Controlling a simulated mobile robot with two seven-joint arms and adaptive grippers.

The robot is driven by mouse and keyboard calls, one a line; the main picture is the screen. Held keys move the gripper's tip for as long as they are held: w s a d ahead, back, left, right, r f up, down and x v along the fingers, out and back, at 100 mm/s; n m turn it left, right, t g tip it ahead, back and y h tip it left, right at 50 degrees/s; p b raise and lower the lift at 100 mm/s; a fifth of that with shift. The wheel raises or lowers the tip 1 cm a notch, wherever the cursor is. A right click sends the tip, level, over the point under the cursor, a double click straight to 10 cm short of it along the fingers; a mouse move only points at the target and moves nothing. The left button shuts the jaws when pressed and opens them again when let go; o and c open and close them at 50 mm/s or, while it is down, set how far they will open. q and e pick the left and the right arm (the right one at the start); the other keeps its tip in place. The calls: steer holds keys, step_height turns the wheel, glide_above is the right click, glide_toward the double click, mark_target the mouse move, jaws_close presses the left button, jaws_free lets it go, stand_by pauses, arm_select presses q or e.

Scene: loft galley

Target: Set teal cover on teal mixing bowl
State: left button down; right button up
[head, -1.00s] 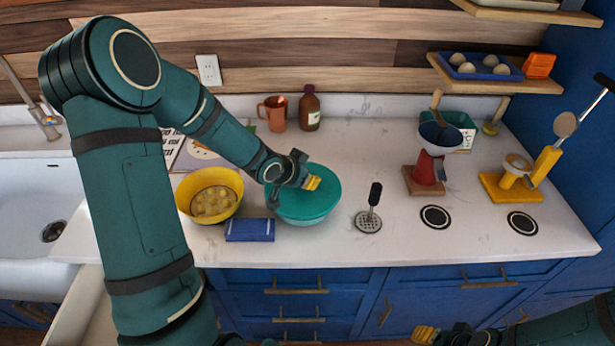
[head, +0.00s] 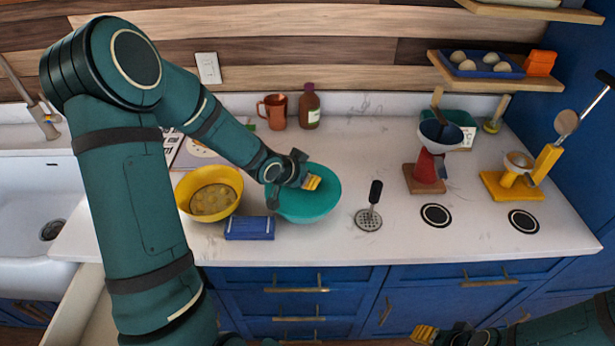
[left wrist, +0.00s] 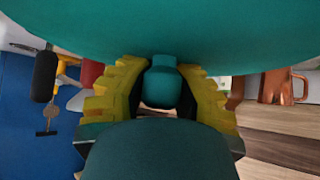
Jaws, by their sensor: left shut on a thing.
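The teal cover (head: 326,196) lies over the teal mixing bowl (head: 305,219) on the counter, roughly level and covering its opening. The bowl shows only as a strip below the cover; I cannot tell if the rims touch all round. My left gripper (head: 312,182) is above the cover, shut on its knob. In the left wrist view the knob (left wrist: 161,82) sits between the yellow fingers and the cover (left wrist: 170,35) fills the top. My right gripper (head: 425,334) is low at the bottom edge, away from the bowl; its opening is unclear.
A yellow bowl (head: 224,181) with round pieces stands close left of the teal bowl. A blue box (head: 249,229) lies in front, and a masher (head: 370,215) is to the right. A copper mug (head: 273,112) and brown bottle (head: 309,107) stand behind.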

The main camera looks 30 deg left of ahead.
arm_select(q)
steer(key=shift+f, duration=0.2)
stand_by(0.7)
steer(key=shift+c, duration=1.2)
jaws_free()
step_height(320, 180, up, 5)
steer(key=p, duration=0.4)
steer(key=shift+f, duration=0.1)
steer(key=shift+r+p, duration=1.05)
steer(key=shift+r, duration=0.15)
steer(key=shift+f, duration=0.1)
